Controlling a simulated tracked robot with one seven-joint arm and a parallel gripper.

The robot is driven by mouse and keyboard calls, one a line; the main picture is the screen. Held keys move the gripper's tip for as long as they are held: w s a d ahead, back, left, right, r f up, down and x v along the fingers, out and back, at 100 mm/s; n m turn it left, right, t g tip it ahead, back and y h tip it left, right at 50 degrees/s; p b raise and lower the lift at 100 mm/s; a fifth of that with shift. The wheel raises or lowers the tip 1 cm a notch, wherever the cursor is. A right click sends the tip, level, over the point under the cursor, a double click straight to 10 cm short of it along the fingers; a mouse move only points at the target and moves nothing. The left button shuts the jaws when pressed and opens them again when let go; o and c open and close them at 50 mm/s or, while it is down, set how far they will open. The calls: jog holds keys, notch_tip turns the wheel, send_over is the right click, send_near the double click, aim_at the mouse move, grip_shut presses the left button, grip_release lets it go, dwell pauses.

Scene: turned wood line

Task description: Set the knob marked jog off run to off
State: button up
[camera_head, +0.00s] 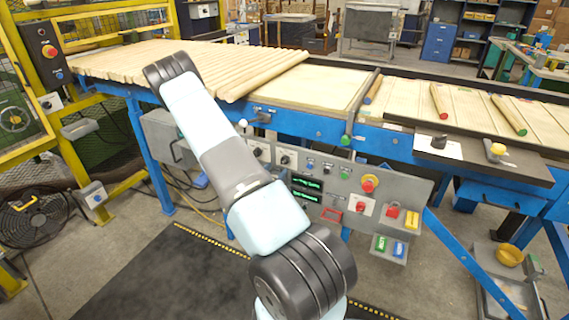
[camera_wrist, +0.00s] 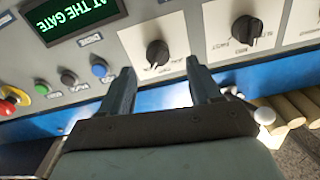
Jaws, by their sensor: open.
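In the wrist view, a black rotary knob (camera_wrist: 157,52) sits on a white plate, just beyond and between my fingertips. A second black knob (camera_wrist: 246,30) sits on another white plate to its right. My gripper (camera_wrist: 160,72) is open and empty, apart from the panel knobs. In the head view my arm hides it.
Green, black and blue buttons (camera_wrist: 99,68) and a red emergency button (camera_wrist: 12,98) share the panel. A green display (camera_wrist: 75,15) reads AT THE GATE. Wooden rods (camera_head: 170,62) lie on the conveyor above. A dark mat (camera_head: 150,280) covers the floor in front.

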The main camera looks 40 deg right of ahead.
aim_at(282, 163)
jog(key=shift+x, duration=3.05)
jog(key=shift+s, duration=0.1)
jog(key=shift+c, duration=0.3)
